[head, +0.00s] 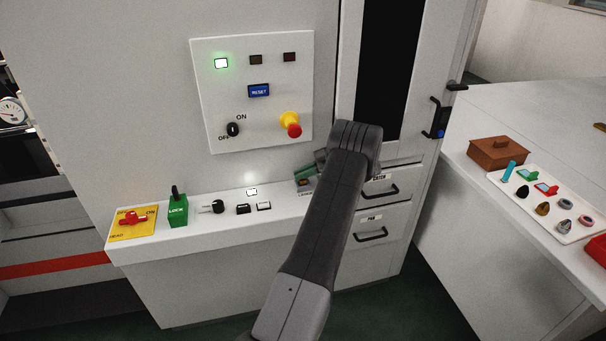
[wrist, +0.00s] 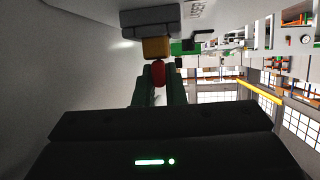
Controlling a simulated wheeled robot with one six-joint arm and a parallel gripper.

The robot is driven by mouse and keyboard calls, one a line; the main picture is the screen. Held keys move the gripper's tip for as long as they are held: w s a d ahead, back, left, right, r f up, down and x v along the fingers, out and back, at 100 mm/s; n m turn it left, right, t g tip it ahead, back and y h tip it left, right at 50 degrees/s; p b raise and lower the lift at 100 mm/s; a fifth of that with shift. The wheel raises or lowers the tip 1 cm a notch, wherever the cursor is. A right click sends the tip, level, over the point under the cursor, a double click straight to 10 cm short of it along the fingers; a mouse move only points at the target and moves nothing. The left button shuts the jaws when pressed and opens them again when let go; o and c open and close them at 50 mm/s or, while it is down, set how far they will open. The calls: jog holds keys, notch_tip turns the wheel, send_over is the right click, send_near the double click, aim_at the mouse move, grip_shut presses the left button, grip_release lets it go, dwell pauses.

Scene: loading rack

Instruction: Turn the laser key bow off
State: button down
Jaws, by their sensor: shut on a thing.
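The laser key bow (wrist: 158,73) is a small red piece in the wrist view. It sits in front of a brass-yellow block (wrist: 157,48) on a dark grey mount (wrist: 151,18). My gripper (wrist: 158,86) has green fingers on both sides of the red bow and is shut on it. In the head view my gripper (head: 306,173) is at the right part of the shelf, by a partly legible label. There my arm and fingers hide most of the key, so its turn angle cannot be read.
The shelf (head: 140,249) also bears a yellow plate with a red handle (head: 133,219), a green LOCK block (head: 178,210) and small black switches (head: 243,209). Above is a panel (head: 215,60) with a red emergency button (head: 293,129). At right, a tray (head: 540,215) holds several small parts.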

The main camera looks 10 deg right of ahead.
jog(key=c, duration=1.5)
grip_release()
jog(key=shift+r, duration=0.1)
notch_tip(320, 180, up, 10)
jog(key=shift+f+b, duration=0.1)
jog(key=shift+b, duration=1.1)
